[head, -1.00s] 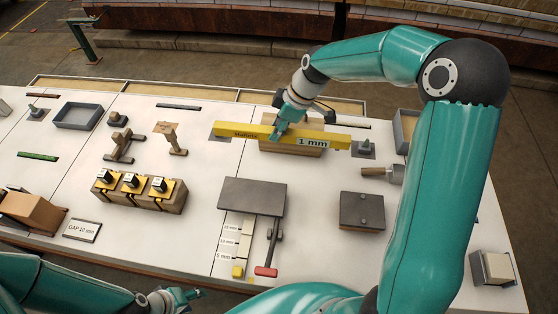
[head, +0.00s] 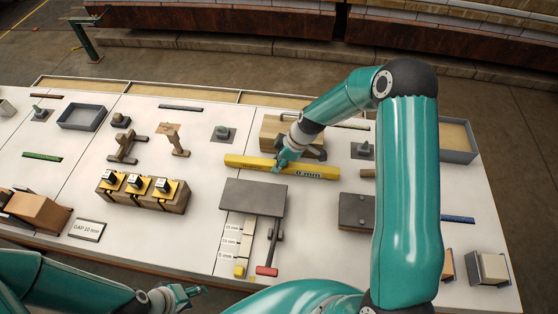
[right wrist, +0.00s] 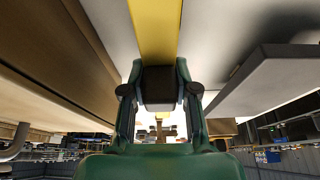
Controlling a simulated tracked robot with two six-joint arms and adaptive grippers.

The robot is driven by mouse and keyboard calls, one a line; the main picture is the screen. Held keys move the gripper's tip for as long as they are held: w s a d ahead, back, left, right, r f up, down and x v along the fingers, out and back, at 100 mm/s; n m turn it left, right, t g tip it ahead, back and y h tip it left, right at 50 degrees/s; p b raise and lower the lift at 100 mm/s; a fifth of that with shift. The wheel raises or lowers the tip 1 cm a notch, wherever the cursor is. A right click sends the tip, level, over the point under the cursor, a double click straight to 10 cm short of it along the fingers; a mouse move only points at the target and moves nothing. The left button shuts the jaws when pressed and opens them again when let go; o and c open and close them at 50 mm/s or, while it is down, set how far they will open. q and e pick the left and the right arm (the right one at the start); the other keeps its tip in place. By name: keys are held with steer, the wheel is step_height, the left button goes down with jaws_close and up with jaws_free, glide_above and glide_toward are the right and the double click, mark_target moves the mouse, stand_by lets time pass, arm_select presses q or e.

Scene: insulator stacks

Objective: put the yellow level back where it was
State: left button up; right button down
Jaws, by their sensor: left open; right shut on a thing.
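The yellow level (head: 315,171) is a long bar lying crosswise between a wooden block behind it and a dark grey plate in front. A label on its right half reads 0 mm. My right gripper (head: 284,162) is shut on the level near its middle. In the right wrist view the level (right wrist: 155,30) runs up from between the fingers. I cannot tell whether its underside touches the table. My left gripper (head: 188,293) is open and empty at the front edge, far from the level.
The wooden block (head: 270,132) stands just behind the level. The dark grey plate (head: 252,197) lies just in front. A red-ended hammer (head: 267,270) lies nearer the front.

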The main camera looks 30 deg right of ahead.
mark_target(294, 166)
steer(key=c, duration=0.9)
jaws_free()
steer(key=b+v, duration=0.2)
steer(key=v, duration=1)
steer(key=shift+s, duration=0.15)
